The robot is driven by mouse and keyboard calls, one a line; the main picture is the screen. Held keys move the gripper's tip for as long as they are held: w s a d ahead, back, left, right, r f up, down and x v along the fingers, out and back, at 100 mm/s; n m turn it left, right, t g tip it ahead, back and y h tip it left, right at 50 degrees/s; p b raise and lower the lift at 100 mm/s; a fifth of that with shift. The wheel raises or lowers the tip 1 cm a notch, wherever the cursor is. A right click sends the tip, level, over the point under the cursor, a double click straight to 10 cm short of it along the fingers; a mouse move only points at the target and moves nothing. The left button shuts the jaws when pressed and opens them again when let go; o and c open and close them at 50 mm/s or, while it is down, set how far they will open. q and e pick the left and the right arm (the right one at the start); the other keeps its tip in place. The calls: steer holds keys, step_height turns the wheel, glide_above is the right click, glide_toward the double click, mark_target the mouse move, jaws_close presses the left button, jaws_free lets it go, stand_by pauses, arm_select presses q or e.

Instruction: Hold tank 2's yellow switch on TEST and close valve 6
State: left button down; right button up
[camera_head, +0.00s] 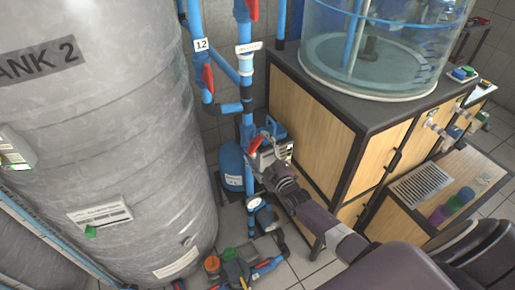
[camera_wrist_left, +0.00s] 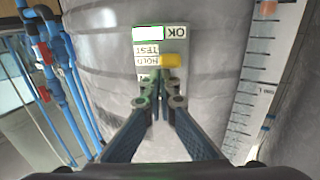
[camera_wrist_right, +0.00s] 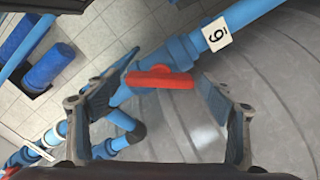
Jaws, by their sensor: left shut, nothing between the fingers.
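The yellow switch (camera_wrist_left: 171,60) sticks out of a pale panel (camera_wrist_left: 148,46) marked OK, TEST and HOLD on the grey tank. My left gripper (camera_wrist_left: 160,92) is shut and empty, its tips just below the switch in the left wrist view; contact cannot be told. In the head view tank 2 (camera_head: 120,140) stands at left. The red valve handle (camera_wrist_right: 160,77) sits on a blue pipe beside a tag (camera_wrist_right: 216,34) that reads 6 or 9. It lies slantwise to the pipe. My right gripper (camera_wrist_right: 165,78) is open, with the handle between its fingers. It also shows in the head view (camera_head: 262,150).
Other blue pipes with red handles (camera_head: 208,78) rise behind my right gripper. A wooden cabinet (camera_head: 312,110) with a clear tank (camera_head: 375,50) stands close at right. Pipes and colored parts (camera_head: 235,268) crowd the floor below.

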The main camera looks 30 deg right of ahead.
steer(key=c, duration=0.9)
steer(key=shift+m, duration=0.4)
steer(key=m, duration=0.4)
steer(key=shift+m, duration=2.9)
steer(key=o, duration=1.2)
steer(key=shift+c, duration=0.2)
